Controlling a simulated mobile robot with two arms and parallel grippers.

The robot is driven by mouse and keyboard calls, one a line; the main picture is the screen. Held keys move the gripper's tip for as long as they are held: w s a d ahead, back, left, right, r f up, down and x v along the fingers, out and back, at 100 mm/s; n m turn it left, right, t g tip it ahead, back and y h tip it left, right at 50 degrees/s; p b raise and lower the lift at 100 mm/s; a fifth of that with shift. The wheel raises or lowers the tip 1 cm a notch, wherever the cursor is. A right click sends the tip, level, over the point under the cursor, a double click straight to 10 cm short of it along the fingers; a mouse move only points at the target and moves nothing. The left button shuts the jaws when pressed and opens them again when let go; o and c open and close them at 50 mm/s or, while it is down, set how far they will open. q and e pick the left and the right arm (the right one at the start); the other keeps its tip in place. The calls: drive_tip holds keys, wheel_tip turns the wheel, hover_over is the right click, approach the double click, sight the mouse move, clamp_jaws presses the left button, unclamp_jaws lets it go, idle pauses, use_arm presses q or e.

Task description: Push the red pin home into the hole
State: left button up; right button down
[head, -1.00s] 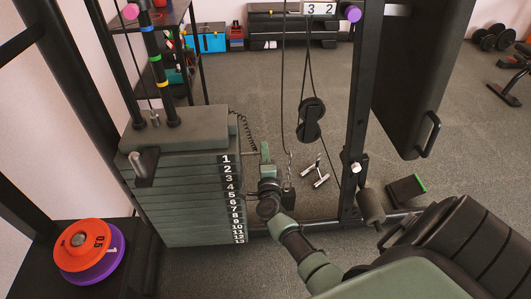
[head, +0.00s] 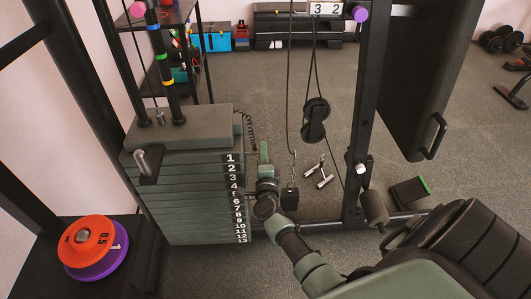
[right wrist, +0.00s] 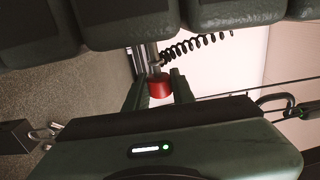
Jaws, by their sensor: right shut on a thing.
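The weight stack (head: 185,205) is a tall pile of dark grey-green plates with white numbers on its right edge. In the right wrist view my right gripper (right wrist: 159,88) is shut on the red pin (right wrist: 160,86), whose red head sits between the two green fingers. Metal shows just beyond the head, beside the plates (right wrist: 130,22). The pin and the hole are hidden in the head view. My left gripper is not in view.
A black coiled cord (right wrist: 195,44) runs near the pin. A pulley (head: 315,118) and hanging cables are right of the stack, before a black upright (head: 366,110). Orange (head: 85,235) and purple (head: 117,258) discs lie at left.

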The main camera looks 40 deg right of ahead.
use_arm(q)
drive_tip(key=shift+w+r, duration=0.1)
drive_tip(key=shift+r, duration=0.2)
use_arm(e)
drive_tip(key=shift+w+a, duration=0.35)
drive_tip(key=shift+a, duration=0.2)
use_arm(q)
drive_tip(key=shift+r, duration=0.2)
use_arm(e)
drive_tip(key=shift+w+a, duration=0.4)
drive_tip(key=shift+a, duration=0.25)
drive_tip(key=c, duration=1.1)
unclamp_jaws()
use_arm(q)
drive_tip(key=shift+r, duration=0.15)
use_arm(e)
drive_tip(key=shift+s, duration=0.1)
drive_tip(key=shift+s+a, duration=0.1)
drive_tip(key=shift+s, duration=0.05)
use_arm(q)
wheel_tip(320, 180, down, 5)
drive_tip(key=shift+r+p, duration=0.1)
drive_tip(key=shift+p, duration=0.45)
use_arm(e)
drive_tip(key=v, duration=0.7)
drive_tip(key=shift+s, duration=0.2)
